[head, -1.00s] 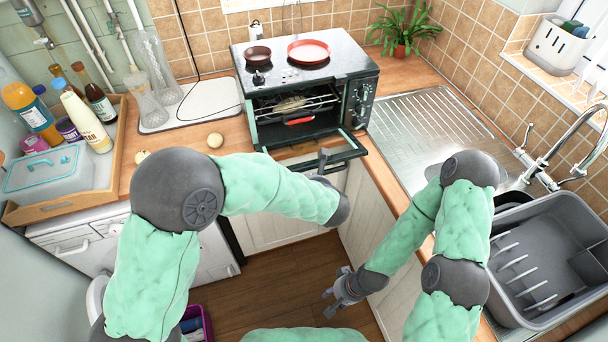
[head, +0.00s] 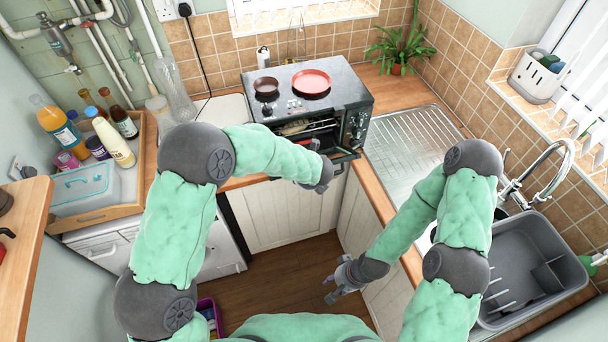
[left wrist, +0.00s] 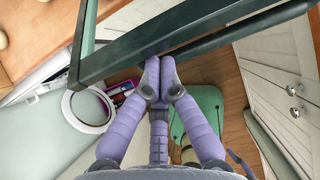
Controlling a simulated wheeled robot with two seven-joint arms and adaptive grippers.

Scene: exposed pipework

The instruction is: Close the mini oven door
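The mini oven (head: 352,97) is a dark box on the counter in the back corner. Its door (head: 346,157) is open, tipped forward, and the rack inside shows. My left arm hides much of the door. My left gripper (head: 317,147) is in front of the oven at the door. In the left wrist view, its purple fingers (left wrist: 160,66) are together at the edge of the dark door frame (left wrist: 205,28). I cannot tell whether they touch it. My right gripper (head: 331,286) is open and empty, low in front of the cabinets.
A brown bowl (head: 265,86) and a red plate (head: 311,82) stand on the oven. The sink drainer (head: 405,142) lies to its right, with a grey dish rack (head: 525,262) nearer. A wooden tray (head: 100,213) with bottles is at left.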

